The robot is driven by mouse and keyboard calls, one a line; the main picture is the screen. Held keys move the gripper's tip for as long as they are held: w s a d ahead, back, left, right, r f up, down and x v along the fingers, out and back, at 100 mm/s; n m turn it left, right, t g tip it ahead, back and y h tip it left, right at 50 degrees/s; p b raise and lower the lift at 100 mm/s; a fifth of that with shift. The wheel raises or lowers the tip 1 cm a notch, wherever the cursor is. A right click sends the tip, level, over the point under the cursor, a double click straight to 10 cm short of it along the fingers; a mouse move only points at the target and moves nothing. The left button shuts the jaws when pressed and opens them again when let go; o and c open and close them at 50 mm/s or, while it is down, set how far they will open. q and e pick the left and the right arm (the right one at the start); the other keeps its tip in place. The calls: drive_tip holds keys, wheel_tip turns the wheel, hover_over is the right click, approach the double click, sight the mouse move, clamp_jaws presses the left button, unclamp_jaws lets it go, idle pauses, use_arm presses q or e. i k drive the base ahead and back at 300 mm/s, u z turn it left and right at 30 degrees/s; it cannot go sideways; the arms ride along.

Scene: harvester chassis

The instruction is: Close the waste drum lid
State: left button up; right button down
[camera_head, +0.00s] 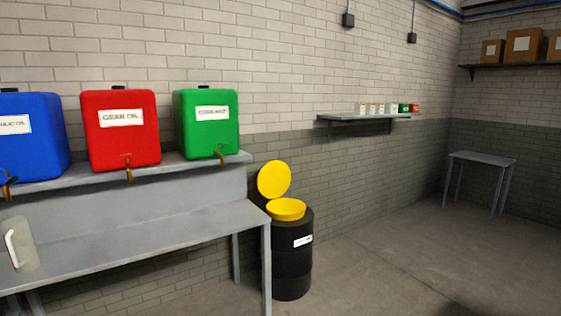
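The waste drum (291,262) is a black drum with a white label, standing on the floor just past the right end of the grey workbench. A yellow funnel-shaped rim (287,209) sits on its top. The round yellow lid (274,179) stands open, raised nearly upright at the back left of the rim. The bench's right end and leg partly hide the drum's left side. Neither of my grippers shows in the head view.
The grey bench (150,238) fills the left, with a translucent jug (20,245) on it. Blue (38,150), red (122,146) and green (207,140) tanks with taps stand on its shelf. A small table (483,158) stands far right. The floor (390,265) right of the drum is clear.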

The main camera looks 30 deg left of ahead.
sight(275, 178)
drive_tip(key=z, duration=0.05)
drive_tip(key=i, duration=1.85)
drive_tip(key=u, duration=0.55)
drive_tip(key=i, duration=1)
drive_tip(key=u, duration=1.5)
drive_tip(key=i, duration=0.9)
drive_tip(key=u, duration=0.8)
